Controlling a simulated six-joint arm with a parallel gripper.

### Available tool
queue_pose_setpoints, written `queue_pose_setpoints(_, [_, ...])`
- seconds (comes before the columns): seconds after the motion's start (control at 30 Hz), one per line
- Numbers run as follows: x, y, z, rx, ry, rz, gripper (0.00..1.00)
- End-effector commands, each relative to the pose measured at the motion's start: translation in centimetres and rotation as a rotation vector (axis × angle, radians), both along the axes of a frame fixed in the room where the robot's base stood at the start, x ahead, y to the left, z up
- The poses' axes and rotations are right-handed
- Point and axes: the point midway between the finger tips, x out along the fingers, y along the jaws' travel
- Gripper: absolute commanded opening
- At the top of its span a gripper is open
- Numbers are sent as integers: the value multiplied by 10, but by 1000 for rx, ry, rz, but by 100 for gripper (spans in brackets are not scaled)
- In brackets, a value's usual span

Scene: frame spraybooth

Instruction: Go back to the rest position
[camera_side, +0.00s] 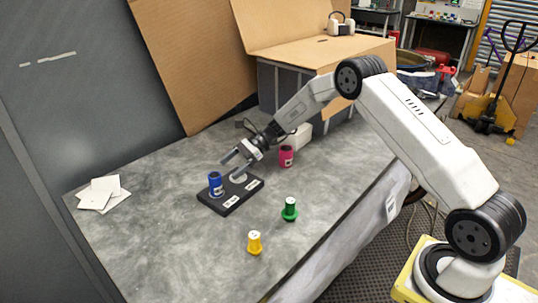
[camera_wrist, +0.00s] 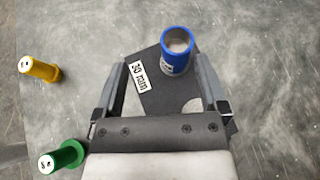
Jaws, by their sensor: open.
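My gripper (camera_side: 237,158) is open above the dark base plate (camera_side: 232,201) on the grey table. In the wrist view its two fingers (camera_wrist: 164,83) stand apart over the plate (camera_wrist: 150,100), with nothing held between them. A blue cup (camera_side: 216,184) stands upright on the plate's left end. In the wrist view the blue cup (camera_wrist: 177,50) is beyond the fingertips, apart from them. The plate carries white labels, and one reads "30 mm" (camera_wrist: 138,77).
A green piece (camera_side: 289,209) and a yellow piece (camera_side: 254,242) stand on the table in front of the plate. A magenta cup (camera_side: 287,156) stands behind it. White cards (camera_side: 101,193) lie at the left edge. A cardboard-topped box (camera_side: 318,52) bounds the back.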

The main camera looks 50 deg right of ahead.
Motion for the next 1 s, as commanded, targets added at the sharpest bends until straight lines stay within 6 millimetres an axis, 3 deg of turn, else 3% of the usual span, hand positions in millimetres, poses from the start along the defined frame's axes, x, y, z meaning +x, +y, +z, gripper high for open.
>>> queue_pose_setpoints(0.4, [-84,18,12,-443,-151,331,92])
queue_pose_setpoints(1.0, [-224,6,36,-998,-554,1043,92])
